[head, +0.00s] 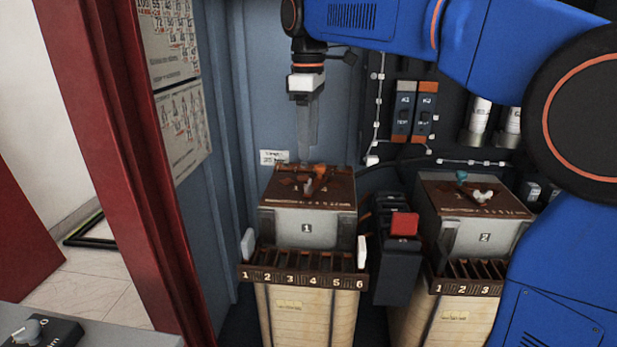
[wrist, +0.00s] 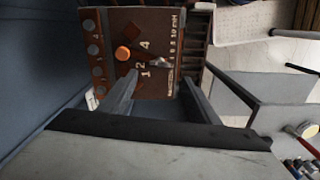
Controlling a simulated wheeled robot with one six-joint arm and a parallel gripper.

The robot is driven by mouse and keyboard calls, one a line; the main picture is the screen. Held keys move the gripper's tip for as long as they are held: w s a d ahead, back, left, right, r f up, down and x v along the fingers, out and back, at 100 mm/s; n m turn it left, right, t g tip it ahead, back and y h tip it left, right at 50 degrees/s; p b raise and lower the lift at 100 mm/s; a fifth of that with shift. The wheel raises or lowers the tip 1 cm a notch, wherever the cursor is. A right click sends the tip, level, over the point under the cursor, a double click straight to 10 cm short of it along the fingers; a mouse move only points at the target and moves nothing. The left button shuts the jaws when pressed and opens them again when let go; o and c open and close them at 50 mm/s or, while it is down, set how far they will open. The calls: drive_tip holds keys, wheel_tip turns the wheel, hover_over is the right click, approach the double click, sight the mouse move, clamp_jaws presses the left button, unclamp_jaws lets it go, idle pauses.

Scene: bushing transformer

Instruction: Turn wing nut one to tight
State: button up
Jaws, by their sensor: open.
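Transformer box 1 (head: 306,229) stands left of centre in the head view, with a brown top plate (head: 335,187). A small pale wing nut (head: 308,187) sits on that plate, near an orange part. In the wrist view the wing nut (wrist: 160,61) is a grey piece beside the printed numbers, right of an orange round knob (wrist: 123,53). My gripper (head: 307,155) points down above the plate, its fingers seen nearly edge-on in the head view. In the wrist view my gripper (wrist: 160,80) has its fingers apart and empty, with the wing nut showing between and beyond the tips.
Transformer box 2 (head: 481,238) stands to the right with a white wing nut (head: 484,196) and a teal knob (head: 461,176). A red-topped switch (head: 404,224) stands between the boxes. A blue cabinet wall (head: 237,110) is close on the left. Cables run behind.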

sight(309, 181)
wheel_tip(309, 181, down, 10)
drive_tip(key=shift+r, duration=0.1)
idle(0.4)
drive_tip(key=c, duration=1.1)
drive_tip(key=shift+o, duration=0.2)
